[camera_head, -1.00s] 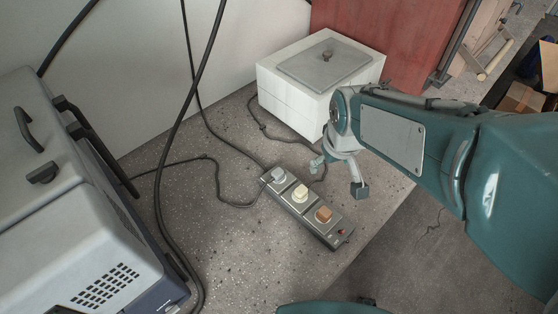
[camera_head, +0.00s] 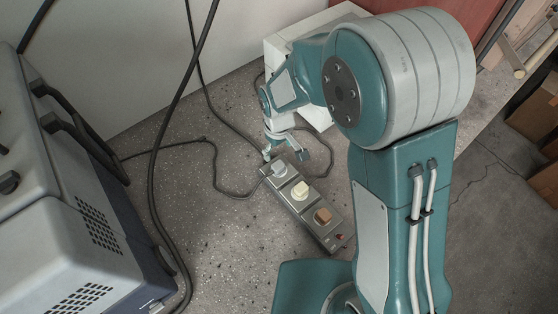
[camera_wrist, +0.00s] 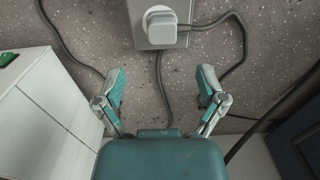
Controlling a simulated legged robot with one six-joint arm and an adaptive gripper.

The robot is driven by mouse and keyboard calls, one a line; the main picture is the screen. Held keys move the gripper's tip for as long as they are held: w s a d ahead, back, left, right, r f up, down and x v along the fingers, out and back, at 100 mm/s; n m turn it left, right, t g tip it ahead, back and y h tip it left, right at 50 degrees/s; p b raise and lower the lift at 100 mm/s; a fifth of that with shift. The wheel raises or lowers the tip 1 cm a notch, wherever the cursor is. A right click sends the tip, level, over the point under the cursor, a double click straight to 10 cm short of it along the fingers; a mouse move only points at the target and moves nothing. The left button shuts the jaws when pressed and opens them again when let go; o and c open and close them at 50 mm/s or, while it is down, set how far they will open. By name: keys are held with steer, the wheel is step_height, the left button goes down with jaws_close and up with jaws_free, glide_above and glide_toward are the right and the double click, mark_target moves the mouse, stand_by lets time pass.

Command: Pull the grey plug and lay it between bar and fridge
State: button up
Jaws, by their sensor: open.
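In the head view my gripper (camera_head: 290,153) hangs near the bar's grey-plug end. A grey-and-blue appliance with handles and vents (camera_head: 60,240), which looks like the fridge, stands at left.
A white box (camera_head: 278,48) stands behind my arm. Cables (camera_head: 155,190) cross the bench. Bare bench (camera_head: 225,235) lies between bar and appliance.

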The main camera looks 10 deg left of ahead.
mark_target(277, 166)
steer(key=shift+f, duration=4.5)
steer(key=shift+s+a, duration=0.25)
steer(key=shift+s, duration=0.1)
steer(key=c, duration=1.1)
steer(key=shift+c, duration=0.2)
steer(key=shift+r, duration=0.15)
steer(key=shift+r, duration=2.85)
